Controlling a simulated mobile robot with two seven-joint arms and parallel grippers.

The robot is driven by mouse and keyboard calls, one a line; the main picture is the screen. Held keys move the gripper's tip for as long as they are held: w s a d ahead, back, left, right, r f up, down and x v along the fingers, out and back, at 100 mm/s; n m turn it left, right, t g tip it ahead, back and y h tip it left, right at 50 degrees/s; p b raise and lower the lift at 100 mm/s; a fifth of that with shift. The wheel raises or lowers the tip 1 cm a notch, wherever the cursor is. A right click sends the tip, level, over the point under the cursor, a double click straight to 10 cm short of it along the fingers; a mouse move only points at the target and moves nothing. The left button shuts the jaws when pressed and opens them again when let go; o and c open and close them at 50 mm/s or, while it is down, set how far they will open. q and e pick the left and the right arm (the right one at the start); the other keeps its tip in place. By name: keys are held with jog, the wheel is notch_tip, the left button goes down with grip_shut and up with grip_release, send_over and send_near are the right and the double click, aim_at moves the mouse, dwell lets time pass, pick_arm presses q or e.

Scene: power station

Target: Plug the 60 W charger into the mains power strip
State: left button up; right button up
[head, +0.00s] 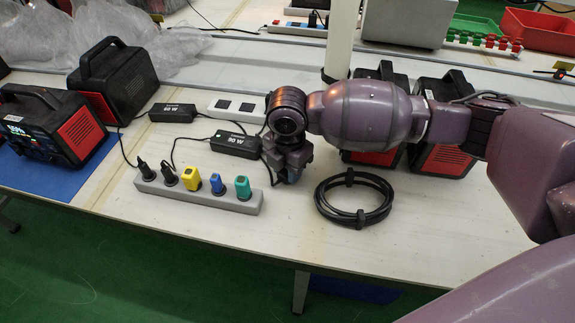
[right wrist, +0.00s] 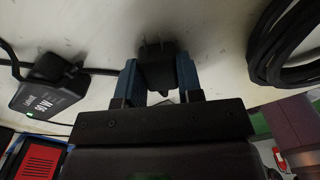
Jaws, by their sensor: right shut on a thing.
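My right gripper (head: 287,176) is shut on a black plug (right wrist: 158,70), held between its blue fingers in the right wrist view with metal prongs pointing away from the gripper. A second charger brick (head: 172,112) lies farther back. A white strip with dark sockets (head: 234,113) lies behind the nearer brick, partly hidden by my arm. My left gripper is out of view.
A grey bar (head: 212,200) near the front holds black, yellow, blue and teal plugs. A coiled black cable (head: 354,214) lies right of my gripper. Black-red power stations (head: 118,82) stand left, others behind my arm. The front right table is clear.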

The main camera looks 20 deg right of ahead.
jog(key=o, duration=0.9)
jog(key=shift+o, duration=0.2)
